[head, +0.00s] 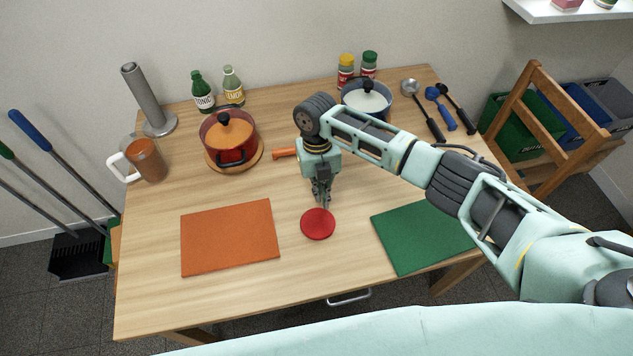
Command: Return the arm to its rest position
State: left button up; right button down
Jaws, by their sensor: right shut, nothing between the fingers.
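My right arm reaches in from the right over the wooden table (150,299). My right gripper (322,203) points down, shut and empty, just behind a red disc (318,224) in the picture. I cannot tell whether the fingertips touch the disc. An orange handle (284,153) shows to the left of the wrist, its other end hidden behind my arm. My left gripper is not in view.
A red pot (229,146) stands on a round wooden board at back left. A blue pot (366,98) stands at the back, partly behind my arm. Orange (230,238) and green (422,238) mats lie in front. Bottles, jars, a jug and utensils line the edges.

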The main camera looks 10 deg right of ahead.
jog(key=w+b, duration=0.1)
jog(key=w, duration=0.2)
jog(key=shift+w+a+b, duration=0.2)
jog(key=shift+w+b, duration=0.15)
jog(key=shift+b, duration=0.05)
jog(key=shift+w+d, duration=0.1)
jog(key=shift+w, duration=0.5)
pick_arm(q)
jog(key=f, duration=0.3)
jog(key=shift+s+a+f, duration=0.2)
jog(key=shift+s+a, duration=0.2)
pick_arm(e)
jog(key=shift+r, duration=0.1)
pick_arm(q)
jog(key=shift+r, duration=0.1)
